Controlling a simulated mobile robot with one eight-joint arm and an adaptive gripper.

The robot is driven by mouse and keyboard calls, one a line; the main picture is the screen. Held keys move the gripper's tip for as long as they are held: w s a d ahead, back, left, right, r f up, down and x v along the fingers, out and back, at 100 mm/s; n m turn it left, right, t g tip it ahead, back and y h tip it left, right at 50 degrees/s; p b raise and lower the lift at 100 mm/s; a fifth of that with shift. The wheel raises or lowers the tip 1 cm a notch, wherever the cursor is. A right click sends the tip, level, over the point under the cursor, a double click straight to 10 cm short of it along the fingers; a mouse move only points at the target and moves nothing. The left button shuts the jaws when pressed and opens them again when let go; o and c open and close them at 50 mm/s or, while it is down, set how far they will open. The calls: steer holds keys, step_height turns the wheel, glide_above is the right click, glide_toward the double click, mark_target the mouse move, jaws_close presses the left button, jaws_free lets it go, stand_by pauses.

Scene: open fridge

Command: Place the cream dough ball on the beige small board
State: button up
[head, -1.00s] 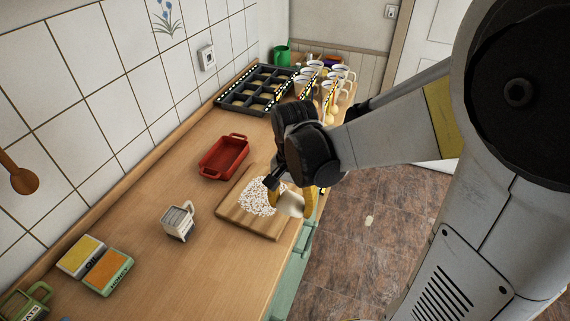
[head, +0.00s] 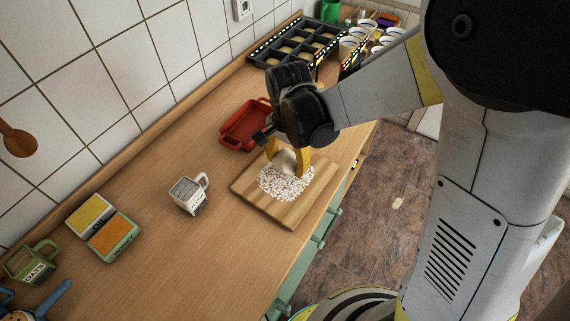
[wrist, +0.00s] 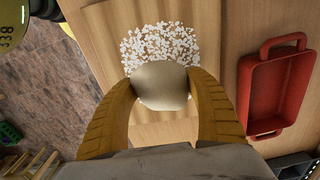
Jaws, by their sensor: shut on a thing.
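The cream dough ball (wrist: 161,86) is between the two yellow fingers of my gripper (wrist: 162,92), which is shut on it. In the head view the dough ball (head: 287,161) shows below my gripper (head: 288,158), over the far part of the beige small board (head: 263,201). White flakes are scattered on the middle of the board. In the wrist view the board (wrist: 190,20) lies behind the ball, with the flakes just above it in the picture. I cannot tell whether the ball touches the board.
A red baking dish (head: 240,128) stands just beyond the board. A white mug (head: 189,195) stands to its left. A dark muffin tray (head: 290,45) and several cups are at the far end. The counter's front edge is close to the board's right side.

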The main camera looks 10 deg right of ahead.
mark_target(286, 176)
steer(key=shift+w+a+f, duration=0.1)
steer(key=shift+a+f, duration=0.1)
steer(key=shift+a, duration=0.05)
steer(key=shift+f+b, duration=0.75)
steer(key=shift+f, duration=1.2)
steer(key=shift+d, duration=0.1)
steer(key=shift+f, duration=0.2)
steer(key=o, duration=1.4)
